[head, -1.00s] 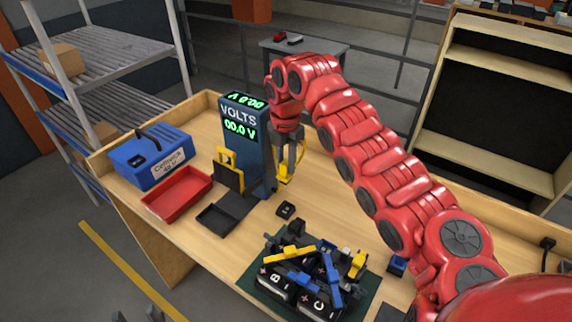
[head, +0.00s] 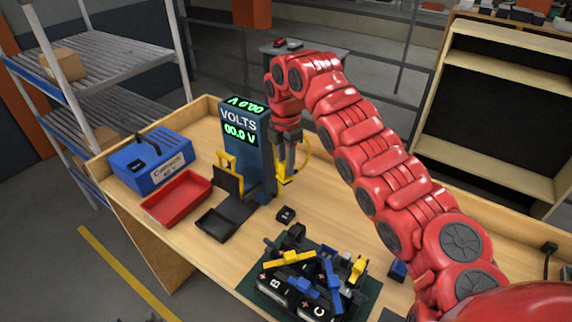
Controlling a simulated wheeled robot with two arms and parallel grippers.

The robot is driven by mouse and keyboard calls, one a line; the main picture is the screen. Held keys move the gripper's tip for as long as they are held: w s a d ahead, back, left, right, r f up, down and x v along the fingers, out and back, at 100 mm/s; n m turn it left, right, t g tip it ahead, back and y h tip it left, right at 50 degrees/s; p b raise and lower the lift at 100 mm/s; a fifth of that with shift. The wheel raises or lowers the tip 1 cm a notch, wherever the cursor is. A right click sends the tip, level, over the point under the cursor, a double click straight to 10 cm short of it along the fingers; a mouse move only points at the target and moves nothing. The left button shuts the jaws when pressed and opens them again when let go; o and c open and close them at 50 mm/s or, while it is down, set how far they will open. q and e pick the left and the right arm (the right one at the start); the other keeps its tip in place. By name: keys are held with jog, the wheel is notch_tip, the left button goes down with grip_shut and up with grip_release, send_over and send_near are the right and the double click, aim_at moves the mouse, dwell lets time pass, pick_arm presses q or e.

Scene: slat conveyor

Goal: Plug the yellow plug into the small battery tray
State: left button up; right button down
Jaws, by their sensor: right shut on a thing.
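My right gripper (head: 285,172) is shut on the yellow plug (head: 283,179), to the right of the blue volt meter and above the bench. A thin yellow cable (head: 308,152) loops to the right of the gripper. The fingers partly hide the plug. A shallow black tray (head: 217,222) lies in front of the meter, and a small black socket-like piece (head: 286,214) lies to its right. I cannot tell which is the small battery tray. The plug is apart from both. Only a dark sliver at the bottom left edge may be my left gripper (head: 152,318).
The blue meter (head: 243,140) reads 00.0 V and has a yellow-handled clamp (head: 228,170) in front. A red tray (head: 177,198) and blue case (head: 150,160) stand at left. A dark green mat (head: 368,298) holds batteries with blue and yellow parts. Bare bench lies between.

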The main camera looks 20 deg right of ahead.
jog(key=m+b, duration=0.1)
jog(key=m, duration=0.4)
jog(key=shift+f+m+b, duration=0.15)
jog(key=shift+m+b, duration=0.2)
jog(key=shift+m, duration=0.05)
jog(key=m+b, duration=0.1)
jog(key=m, duration=0.2)
jog(key=shift+f+b, duration=0.1)
jog(key=shift+b, duration=0.2)
jog(key=shift+r+m, duration=0.3)
jog(key=shift+m, duration=0.9)
jog(key=m, duration=0.3)
